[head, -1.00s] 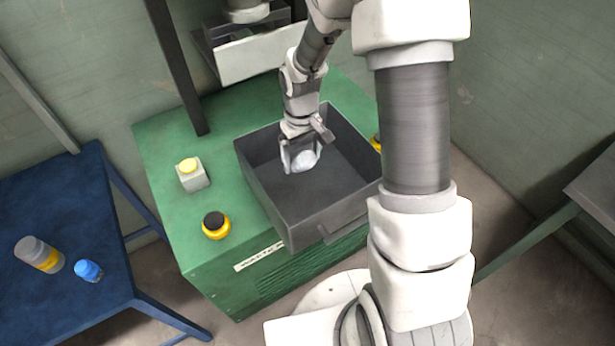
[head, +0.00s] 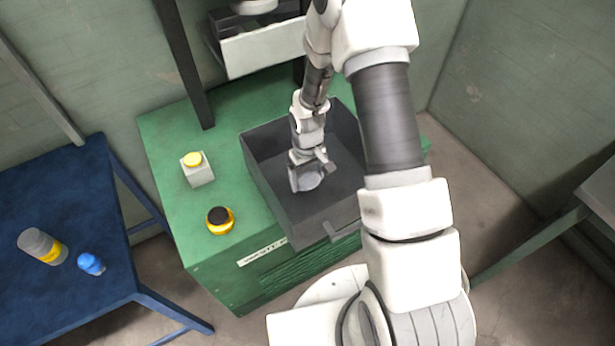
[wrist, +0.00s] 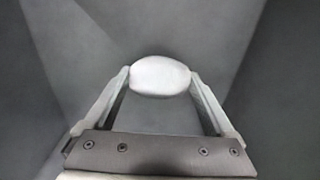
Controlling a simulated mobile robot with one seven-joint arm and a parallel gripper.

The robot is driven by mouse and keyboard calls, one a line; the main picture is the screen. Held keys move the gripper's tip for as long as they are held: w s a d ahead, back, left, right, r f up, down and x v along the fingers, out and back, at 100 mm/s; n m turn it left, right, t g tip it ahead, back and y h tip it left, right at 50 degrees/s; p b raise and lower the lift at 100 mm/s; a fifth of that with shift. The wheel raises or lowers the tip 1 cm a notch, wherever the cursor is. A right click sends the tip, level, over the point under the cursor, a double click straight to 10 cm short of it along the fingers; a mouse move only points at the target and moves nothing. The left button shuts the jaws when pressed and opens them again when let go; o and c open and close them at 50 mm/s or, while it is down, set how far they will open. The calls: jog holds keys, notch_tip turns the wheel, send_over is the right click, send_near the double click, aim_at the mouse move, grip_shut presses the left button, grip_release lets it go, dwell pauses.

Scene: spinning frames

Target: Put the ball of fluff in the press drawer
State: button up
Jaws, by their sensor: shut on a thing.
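The ball of fluff is a pale, rounded lump (head: 309,180). In the wrist view the ball of fluff (wrist: 160,76) sits between the two fingertips, touching both. My gripper (head: 308,184) is shut on it and points down inside the drawer. In the wrist view only grey drawer surfaces (wrist: 60,60) show around the ball. I cannot tell how far the ball is above the drawer floor.
A white box with a yellow button (head: 197,170) and a yellow and black knob (head: 220,220) stand on the green press top (head: 165,130) left of the drawer. A blue table (head: 40,300) at left holds a grey and yellow bottle (head: 42,246) and a blue bottle (head: 91,264).

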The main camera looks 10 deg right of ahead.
jog(key=shift+f, duration=0.2)
jog(key=shift+f+b, duration=0.15)
jog(key=shift+b, duration=0.15)
jog(key=o, duration=1)
jog(key=shift+r, duration=0.2)
notch_tip(320, 180, up, 12)
notch_tip(320, 180, up, 16)
jog(key=m+t, duration=0.2)
send_over(308, 177)
jog(key=s+d, duration=0.2)
jog(key=s, duration=0.4)
jog(key=shift+s+d+r+m+t, duration=0.1)
jog(key=shift+s+r+m+t, duration=0.35)
jog(key=shift+s+r, duration=1.45)
jog(key=shift+s+d+r+m+t, duration=0.15)
jog(key=shift+s+r+t, duration=0.9)
jog(key=shift+s, duration=1.5)
jog(key=shift+s+d+r+m+t, duration=0.1)
jog(key=shift+s+r+m+t, duration=0.15)
jog(key=shift+s+r, duration=1.8)
